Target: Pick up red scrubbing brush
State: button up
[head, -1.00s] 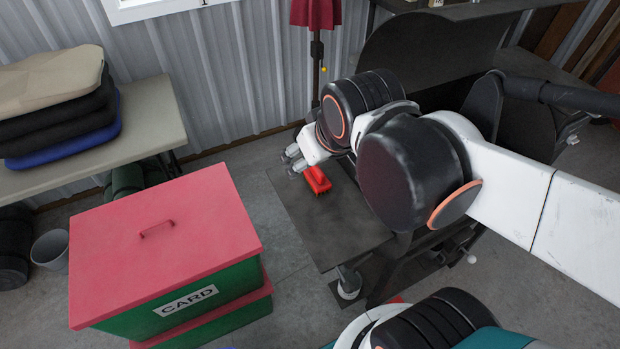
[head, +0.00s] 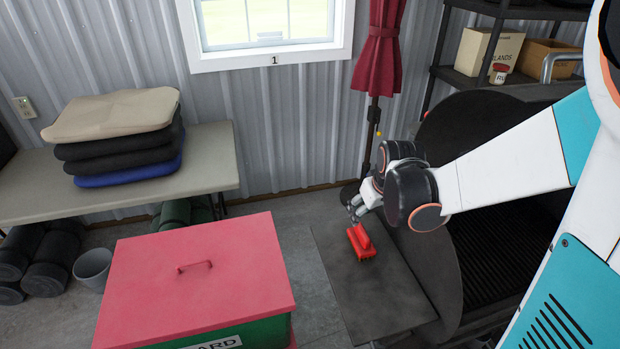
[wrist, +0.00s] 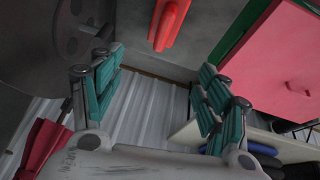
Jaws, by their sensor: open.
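The red scrubbing brush (head: 361,242) lies on a dark grey side shelf (head: 385,292) in the head view. It also shows at the top of the wrist view (wrist: 168,22), partly cut off by the frame edge. My gripper (head: 355,208) is just behind the brush in the head view, apart from it as far as I can tell. In the wrist view my gripper (wrist: 158,100) has its two teal-padded fingers spread wide with nothing between them. The brush lies beyond the fingertips there.
A green bin with a pink lid (head: 240,254) stands left of the shelf. A dark round grill (head: 447,230) stands on the right, close to my arm. A folded red umbrella (head: 380,50) stands behind. A table (head: 215,165) with stacked cushions is at the left.

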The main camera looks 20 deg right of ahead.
aim_at(364, 228)
jog(key=f, duration=0.1)
jog(key=d+f, duration=0.1)
jog(key=f, duration=0.1)
jog(key=shift+w+d+m+y, duration=0.15)
jog(key=shift+w+m+y, duration=0.15)
jog(key=shift+w+m, duration=0.1)
jog(key=shift+w+d+f+b, duration=0.1)
jog(key=shift+f+b, duration=0.25)
jog(key=shift+f, duration=0.25)
jog(key=b+x, duration=0.3)
jog(key=x, duration=0.5)
jog(key=f, duration=0.1)
jog(key=f+b, duration=0.1)
jog(key=f, duration=0.1)
jog(key=f+b, duration=0.1)
jog(key=shift+w+a+f, duration=0.25)
jog(key=shift+w+a, duration=0.1)
jog(key=shift+w+f+b, duration=0.25)
jog(key=shift+f+b, duration=0.1)
jog(key=shift+s+r, duration=0.1)
jog(key=shift+c, duration=0.3)
jog(key=c, duration=1.3)
